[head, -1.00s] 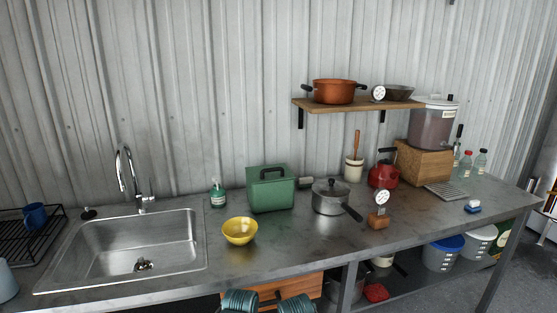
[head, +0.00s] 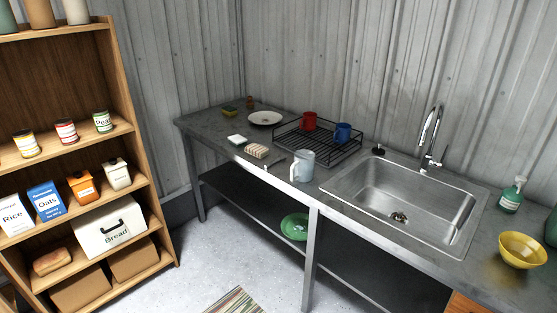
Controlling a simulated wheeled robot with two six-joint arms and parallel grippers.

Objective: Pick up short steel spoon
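I cannot clearly make out a short steel spoon. A small, thin, dark object (head: 275,162) lies on the steel counter (head: 340,205), between a striped folded cloth (head: 256,151) and a pale blue-grey pitcher (head: 302,166). It is too small to tell whether it is a spoon. Neither of my grippers shows in the head view.
A black dish rack (head: 318,148) holds a red mug (head: 309,121) and a blue mug (head: 343,132). The sink (head: 400,200) is at the right, with a yellow bowl (head: 522,250) beyond. A wooden shelf unit (head: 150,210) stands left. Open floor (head: 225,235) lies between.

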